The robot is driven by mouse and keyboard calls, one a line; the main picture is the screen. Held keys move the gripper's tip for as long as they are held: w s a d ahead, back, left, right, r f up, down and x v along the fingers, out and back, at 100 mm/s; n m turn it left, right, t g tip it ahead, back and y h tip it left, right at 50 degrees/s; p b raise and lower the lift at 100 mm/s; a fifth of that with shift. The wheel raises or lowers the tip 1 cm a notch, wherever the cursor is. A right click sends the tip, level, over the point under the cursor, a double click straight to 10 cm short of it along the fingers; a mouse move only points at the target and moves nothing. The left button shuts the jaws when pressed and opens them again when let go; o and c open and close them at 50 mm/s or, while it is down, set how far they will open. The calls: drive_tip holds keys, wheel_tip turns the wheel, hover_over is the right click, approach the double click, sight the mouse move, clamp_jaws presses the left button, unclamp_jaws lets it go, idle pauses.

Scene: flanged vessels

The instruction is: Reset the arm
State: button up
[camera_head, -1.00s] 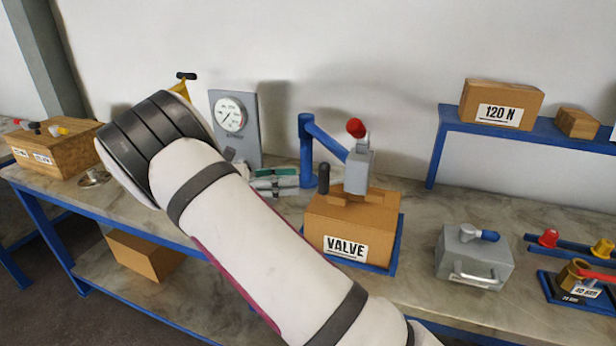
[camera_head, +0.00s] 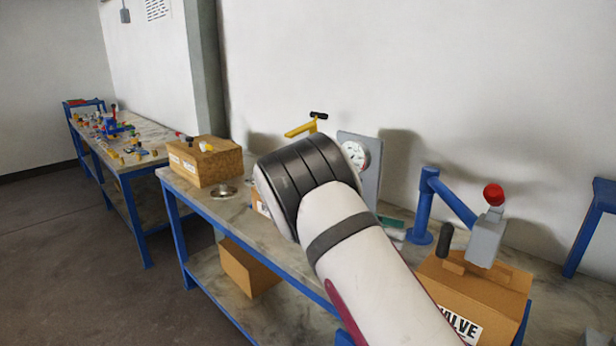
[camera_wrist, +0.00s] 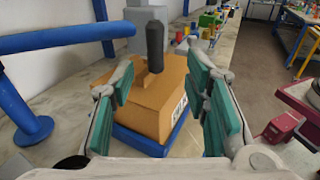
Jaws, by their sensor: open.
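My gripper (camera_wrist: 165,105) is open in the wrist view, its two green-padded fingers wide apart with nothing between them. Beyond the fingers stands a cardboard VALVE box (camera_wrist: 150,100) with a dark upright handle on top. In the head view my white and black arm reaches up from the lower right across the bench, and it hides the gripper there. The VALVE box (camera_head: 475,297) shows at the lower right of that view, right of my arm. A blue post with a slanting arm (camera_head: 427,205) stands beside it, ending near a grey block with a red knob (camera_head: 488,235).
A pressure gauge panel (camera_head: 368,165) stands behind my arm, partly hidden. A cardboard box (camera_head: 205,163) and a metal ring (camera_head: 222,192) sit on the bench's left end. Another box (camera_head: 248,268) is on the lower shelf. A second bench (camera_head: 150,135) stands farther left, with open floor before it.

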drive_tip(key=s+d+r+m+t+y, duration=0.1)
drive_tip(key=s+d+r+m+y, duration=0.15)
drive_tip(key=s+y, duration=0.35)
drive_tip(key=s+d+r+m+t+y, duration=0.2)
drive_tip(key=s+r+m+y, duration=0.15)
drive_tip(key=s, duration=0.55)
drive_tip(key=s+a+m+t+y, duration=0.3)
drive_tip(key=s, duration=0.5)
drive_tip(key=s+a+m+t+y, duration=0.3)
drive_tip(key=s+a+m+t, duration=0.1)
drive_tip(key=s, duration=0.4)
drive_tip(key=shift+s+a+r+m+t, duration=0.3)
drive_tip(key=shift+s+r, duration=0.05)
drive_tip(key=shift+r+y, duration=0.1)
drive_tip(key=shift+y, duration=0.15)
